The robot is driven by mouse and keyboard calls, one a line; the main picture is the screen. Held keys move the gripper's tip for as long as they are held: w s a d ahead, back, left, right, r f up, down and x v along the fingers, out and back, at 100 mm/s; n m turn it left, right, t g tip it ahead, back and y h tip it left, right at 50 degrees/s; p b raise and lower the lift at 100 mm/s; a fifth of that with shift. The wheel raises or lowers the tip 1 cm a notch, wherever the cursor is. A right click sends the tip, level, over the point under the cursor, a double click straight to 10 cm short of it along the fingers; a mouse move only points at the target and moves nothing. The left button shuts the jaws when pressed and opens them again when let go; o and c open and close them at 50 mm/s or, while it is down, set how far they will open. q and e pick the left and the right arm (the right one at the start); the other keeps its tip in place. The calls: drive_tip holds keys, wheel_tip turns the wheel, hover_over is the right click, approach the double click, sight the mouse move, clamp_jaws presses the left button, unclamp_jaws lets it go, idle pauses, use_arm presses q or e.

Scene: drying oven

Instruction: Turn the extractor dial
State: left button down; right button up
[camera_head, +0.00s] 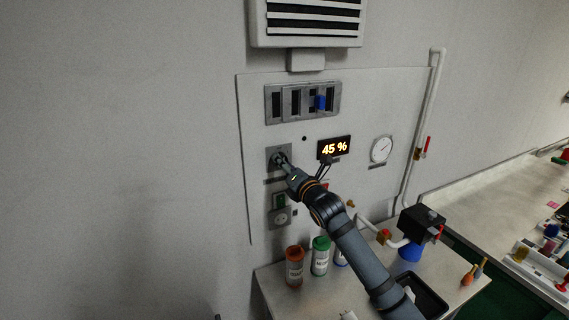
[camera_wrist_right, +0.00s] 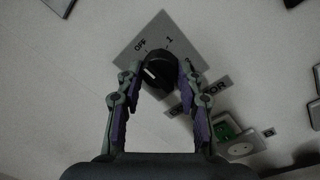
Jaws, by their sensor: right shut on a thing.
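The extractor dial (camera_wrist_right: 158,72) is a round black knob with a white mark, on a grey plate (camera_wrist_right: 143,42) lettered OFF and 1 in the right wrist view. In the head view the plate (camera_head: 270,153) is on the wall panel, and the dial is mostly hidden behind my gripper. My right gripper (camera_head: 281,160) reaches it from the lower right. In the wrist view both fingers of the right gripper (camera_wrist_right: 158,78) are on either side of the dial, shut on it. The white mark points to the upper left of the knob, near the OFF side. My left gripper is not in view.
A display (camera_head: 334,148) reads 45 %, beside a round gauge (camera_head: 381,149). Slide switches (camera_head: 303,102) sit above the dial; a green switch and socket (camera_head: 281,217) sit below. Bottles (camera_head: 320,256) stand on the bench under the panel. A white pipe (camera_head: 431,100) runs at right.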

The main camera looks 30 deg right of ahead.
drive_tip(key=shift+f, duration=0.1)
drive_tip(key=o, duration=1.2)
drive_tip(key=shift+s, duration=0.1)
drive_tip(key=shift+s+a+f, duration=0.1)
drive_tip(key=shift+s, duration=1.7)
drive_tip(key=shift+s+a+f, duration=0.1)
drive_tip(key=shift+s, duration=1.7)
drive_tip(key=shift+d, duration=0.15)
